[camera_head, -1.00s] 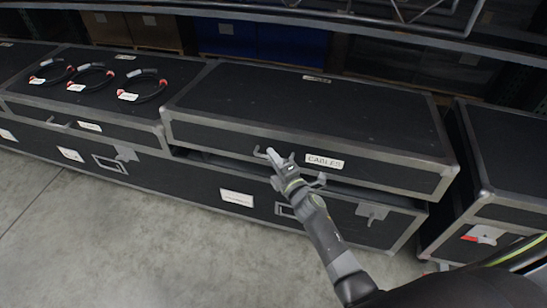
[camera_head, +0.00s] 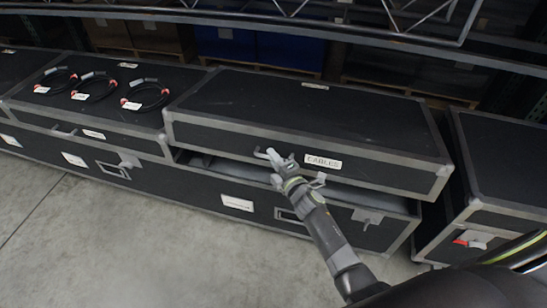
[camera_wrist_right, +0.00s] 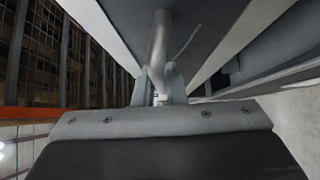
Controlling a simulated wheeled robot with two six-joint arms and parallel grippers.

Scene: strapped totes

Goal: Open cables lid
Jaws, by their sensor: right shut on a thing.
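The cables lid (camera_head: 300,108) is a black, grey-edged lid with a white "CABLES" label (camera_head: 323,162) on its front. Its front edge is raised, and a gap shows between it and the case (camera_head: 160,187) below. My right gripper (camera_head: 276,163) is shut on the grey lid handle (camera_head: 262,154) at the lid's front, left of the label. In the right wrist view the fingers (camera_wrist_right: 160,92) close around the round handle bar (camera_wrist_right: 160,42). The inside of the case is mostly hidden. My left gripper is not in view.
Several coiled black cables (camera_head: 97,88) with red ends lie on the closed neighbouring lid (camera_head: 115,112) to the left. Another black case (camera_head: 508,165) with a red latch stands close on the right. A metal shelf beam (camera_head: 250,20) crosses behind and above. The concrete floor (camera_head: 120,240) in front is clear.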

